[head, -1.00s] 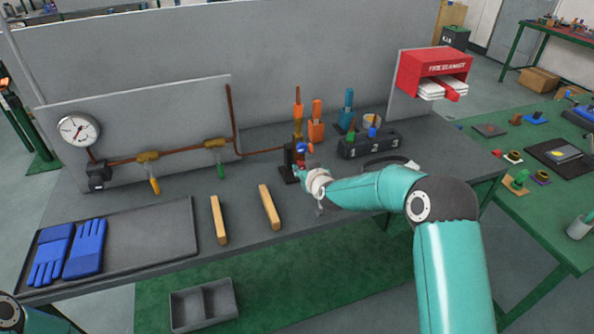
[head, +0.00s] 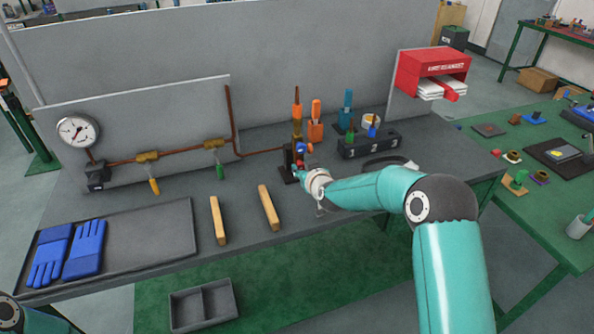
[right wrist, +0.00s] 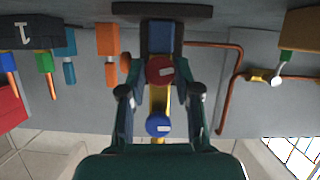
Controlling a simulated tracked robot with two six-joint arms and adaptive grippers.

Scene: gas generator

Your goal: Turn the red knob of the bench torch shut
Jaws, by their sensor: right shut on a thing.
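The bench torch (head: 289,164) stands in a dark stand near the middle of the workbench, at the end of the copper pipe. Its red knob (right wrist: 159,69) shows between my fingers in the right wrist view. A blue knob (right wrist: 158,126) is also on the torch and shows in the head view (head: 301,147). My right gripper (right wrist: 160,76) is shut on the red knob, one finger on each side. In the head view my right gripper (head: 301,169) is small and partly covers the torch's front. My left gripper is not in view.
A numbered dark block (head: 368,146) with coloured items stands right of the torch. Two wooden bars (head: 219,220) and a tray (head: 150,235) with blue gloves (head: 70,250) lie left. The pressure gauge (head: 77,130) and yellow and green valve handles (head: 220,171) are behind.

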